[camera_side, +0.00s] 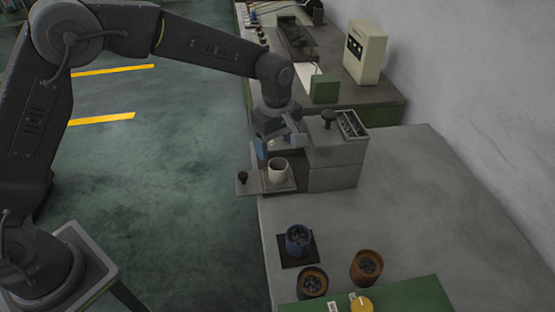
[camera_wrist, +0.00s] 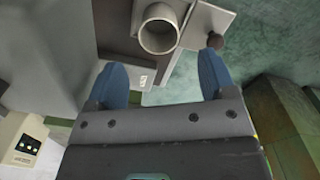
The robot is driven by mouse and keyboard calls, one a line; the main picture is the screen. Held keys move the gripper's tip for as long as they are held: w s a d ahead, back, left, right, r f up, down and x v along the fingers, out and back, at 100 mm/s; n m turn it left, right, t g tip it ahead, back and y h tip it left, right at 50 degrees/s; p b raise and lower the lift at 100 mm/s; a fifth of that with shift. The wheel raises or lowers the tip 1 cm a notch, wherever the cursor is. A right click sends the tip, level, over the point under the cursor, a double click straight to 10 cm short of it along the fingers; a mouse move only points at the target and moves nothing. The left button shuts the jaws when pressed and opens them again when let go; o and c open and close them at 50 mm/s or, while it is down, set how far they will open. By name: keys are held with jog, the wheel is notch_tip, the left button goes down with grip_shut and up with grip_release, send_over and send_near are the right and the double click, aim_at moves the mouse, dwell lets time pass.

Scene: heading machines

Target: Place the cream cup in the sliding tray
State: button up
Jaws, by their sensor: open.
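The cream cup (camera_side: 278,172) stands upright on the sliding tray (camera_side: 256,184), which is pulled out from the grey box-shaped machine (camera_side: 335,165). In the wrist view the cup (camera_wrist: 159,28) shows its round, empty-looking mouth, with the tray (camera_wrist: 205,22) and its dark knob (camera_wrist: 215,41) beside it. My gripper (camera_wrist: 163,72) is open, its two blue fingers spread apart. The cup lies beyond the fingertips, with a visible gap and nothing between the fingers. In the side view my gripper (camera_side: 262,148) is just above and behind the cup, partly hidden by my wrist.
A blue cup (camera_side: 298,240) on a dark square mat and two brown cups (camera_side: 366,266) (camera_side: 312,282), all with dark contents, stand at the front of the grey table. A green panel with a yellow knob (camera_side: 361,303) is nearby. The table's right side is clear.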

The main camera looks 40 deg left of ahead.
jog(key=shift+r, duration=1.8)
jog(key=s+a+r+m+t, duration=0.2)
jog(key=s+a+r+m, duration=0.35)
jog(key=s, duration=0.35)
jog(key=s+a+r+m+t, duration=0.2)
jog(key=s+a+r+m, duration=0.2)
jog(key=s+r, duration=0.4)
jog(key=s+a+f+m, duration=0.1)
jog(key=s+m, duration=0.1)
jog(key=s, duration=0.3)
jog(key=s+a+f+m+t, duration=0.1)
jog(key=s+f+m, duration=0.1)
jog(key=s, duration=0.3)
jog(key=shift+s+a+f+m, duration=0.15)
jog(key=shift+s+a+m, duration=0.1)
jog(key=shift+s+m, duration=0.1)
